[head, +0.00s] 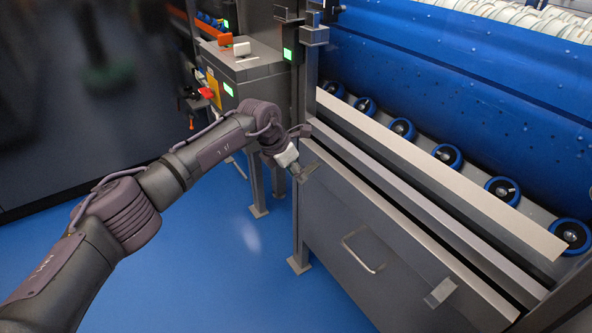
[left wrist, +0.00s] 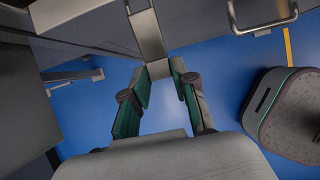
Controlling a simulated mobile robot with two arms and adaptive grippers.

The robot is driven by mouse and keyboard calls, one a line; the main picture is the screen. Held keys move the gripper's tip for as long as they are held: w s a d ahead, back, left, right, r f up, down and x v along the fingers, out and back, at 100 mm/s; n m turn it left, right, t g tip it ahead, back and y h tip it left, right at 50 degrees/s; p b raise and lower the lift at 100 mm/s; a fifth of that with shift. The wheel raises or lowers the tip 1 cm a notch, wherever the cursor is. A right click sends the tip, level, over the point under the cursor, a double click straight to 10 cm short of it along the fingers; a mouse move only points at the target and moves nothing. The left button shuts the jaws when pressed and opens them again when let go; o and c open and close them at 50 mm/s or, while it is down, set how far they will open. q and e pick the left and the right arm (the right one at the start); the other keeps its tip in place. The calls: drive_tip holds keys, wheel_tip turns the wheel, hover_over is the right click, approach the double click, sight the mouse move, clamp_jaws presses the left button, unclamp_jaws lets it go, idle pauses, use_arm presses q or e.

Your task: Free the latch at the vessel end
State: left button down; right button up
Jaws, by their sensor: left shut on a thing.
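My left gripper (head: 301,174) is at the far upper corner of the grey front panel (head: 335,215), beside the upright post. In the left wrist view its two green-sided fingers (left wrist: 167,82) are on either side of the end of a flat metal latch (left wrist: 147,35). The gripper is shut on this latch; the arm and fingers hide most of it in the head view. A second flat latch (head: 440,292) is at the panel's near end, with nothing touching it. My right gripper is in neither view.
A bar handle (head: 362,252) sticks out of the panel between the latches. A big blue drum (head: 470,65) lies behind, above blue rollers (head: 446,155) and a long metal ledge (head: 440,178). A control box (head: 245,68) stands beyond the post. The blue floor (head: 225,245) left of the panel is clear.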

use_arm(q)
drive_tip(key=shift+w+d+r+g+y, duration=0.1)
drive_tip(key=shift+r+g+y, duration=0.45)
drive_tip(key=shift+y, duration=0.25)
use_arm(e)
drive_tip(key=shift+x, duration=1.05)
use_arm(q)
drive_tip(key=shift+r, duration=0.15)
drive_tip(key=c, duration=0.9)
unclamp_jaws()
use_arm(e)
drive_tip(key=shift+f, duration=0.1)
use_arm(q)
drive_tip(key=v, duration=1.2)
drive_tip(key=shift+w+d, duration=0.15)
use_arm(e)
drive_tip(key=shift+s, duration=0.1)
